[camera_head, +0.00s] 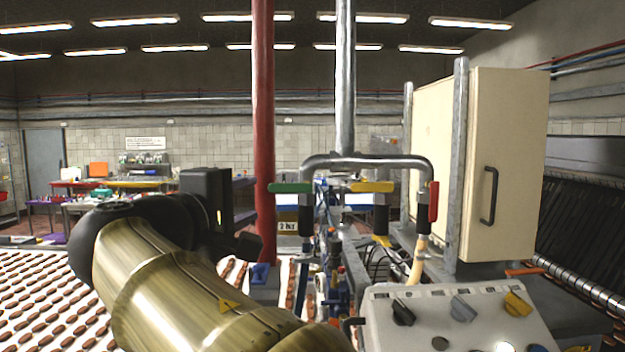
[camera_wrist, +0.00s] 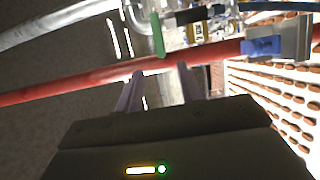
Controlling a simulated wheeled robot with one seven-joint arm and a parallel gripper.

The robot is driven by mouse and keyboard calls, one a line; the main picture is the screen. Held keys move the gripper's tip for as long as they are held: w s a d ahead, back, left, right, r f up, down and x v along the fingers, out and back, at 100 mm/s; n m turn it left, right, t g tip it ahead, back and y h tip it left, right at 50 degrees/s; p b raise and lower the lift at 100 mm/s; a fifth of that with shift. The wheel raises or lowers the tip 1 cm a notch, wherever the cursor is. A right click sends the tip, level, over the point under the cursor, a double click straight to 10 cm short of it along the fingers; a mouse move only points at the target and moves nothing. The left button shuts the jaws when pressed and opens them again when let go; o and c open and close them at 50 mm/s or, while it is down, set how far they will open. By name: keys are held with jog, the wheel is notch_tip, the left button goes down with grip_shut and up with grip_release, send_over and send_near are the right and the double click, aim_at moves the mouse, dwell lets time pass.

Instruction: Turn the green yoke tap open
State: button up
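The green tap handle (camera_head: 291,188) lies horizontally across the top of the left black valve on the grey pipe manifold, just right of the red upright pipe. It also shows in the wrist view as a green bar (camera_wrist: 157,35), beyond and between the directions of the fingertips. My gripper (camera_head: 245,200) is left of the tap in the head view, its two purple fingers pointing right. In the wrist view my gripper (camera_wrist: 158,76) has its fingers spread with nothing between them. It is apart from the handle, and the red pipe crosses the view between them.
The red pipe (camera_head: 263,120) stands between my gripper and the tap in the head view. A yellow handle (camera_head: 371,187) and a red handle (camera_head: 433,201) sit on neighbouring valves. A cream cabinet (camera_head: 508,165) and a control panel (camera_head: 455,318) stand to the right.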

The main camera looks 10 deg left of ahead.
aim_at(278, 189)
jog(key=w+p, duration=0.1)
jog(key=w, duration=0.2)
jog(key=w+d+p, duration=0.1)
jog(key=w+p, duration=0.1)
jog(key=w, duration=0.1)
jog(key=w+p, duration=0.1)
jog(key=w, duration=0.2)
jog(key=shift+w+d+r+p, duration=0.1)
jog(key=shift+w+d+p, duration=0.2)
jog(key=shift+w, duration=0.3)
grip_shut()
